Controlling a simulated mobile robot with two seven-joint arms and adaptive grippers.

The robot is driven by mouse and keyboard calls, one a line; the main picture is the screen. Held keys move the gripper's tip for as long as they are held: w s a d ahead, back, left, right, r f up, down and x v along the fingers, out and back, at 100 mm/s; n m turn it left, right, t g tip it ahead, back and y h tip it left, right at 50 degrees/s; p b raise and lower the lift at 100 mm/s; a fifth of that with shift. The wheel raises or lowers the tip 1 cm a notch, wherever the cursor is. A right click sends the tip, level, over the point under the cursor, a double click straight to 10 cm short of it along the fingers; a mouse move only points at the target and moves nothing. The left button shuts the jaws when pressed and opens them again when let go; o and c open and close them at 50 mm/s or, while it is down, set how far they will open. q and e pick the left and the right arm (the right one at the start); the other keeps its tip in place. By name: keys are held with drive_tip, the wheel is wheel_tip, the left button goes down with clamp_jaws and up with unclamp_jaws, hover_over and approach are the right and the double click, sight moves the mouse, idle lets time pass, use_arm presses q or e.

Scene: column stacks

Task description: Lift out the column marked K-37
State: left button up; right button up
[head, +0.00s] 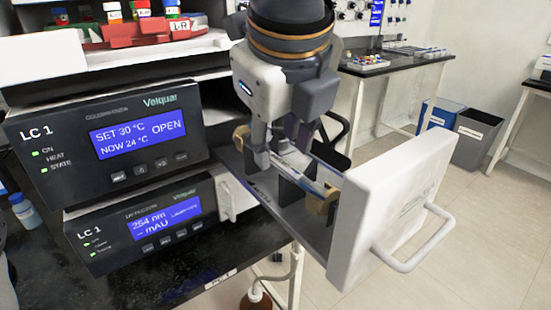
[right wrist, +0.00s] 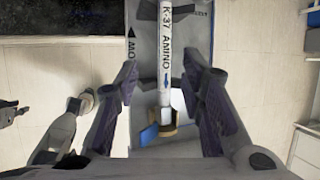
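A slim white column (right wrist: 167,52) marked K-37 AMINO lies lengthwise in the pulled-out drawer (head: 390,205) of the upper LC 1 unit. A blue arrow shows on its label. My right gripper (head: 286,165) points down over the drawer. In the right wrist view its two dark fingers (right wrist: 160,75) stand apart, one on each side of the column, with gaps visible between them and it. The fingers partly hide the column in the head view. Whether the fingertips reach down to the column's height I cannot tell. My left gripper is not in view.
The upper LC 1 unit (head: 60,130) shows SET 30 °C, NOW 24 °C and OPEN. A detector unit (head: 85,235) sits below it. The drawer front has a white handle (head: 415,255). A bottle (head: 25,212) stands at left. Bins (head: 475,140) stand on the floor at right.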

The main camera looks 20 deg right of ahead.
sight(283, 162)
drive_tip(key=x, duration=0.4)
drive_tip(key=shift+w+d+f, duration=0.1)
drive_tip(key=shift+d, duration=0.2)
clamp_jaws()
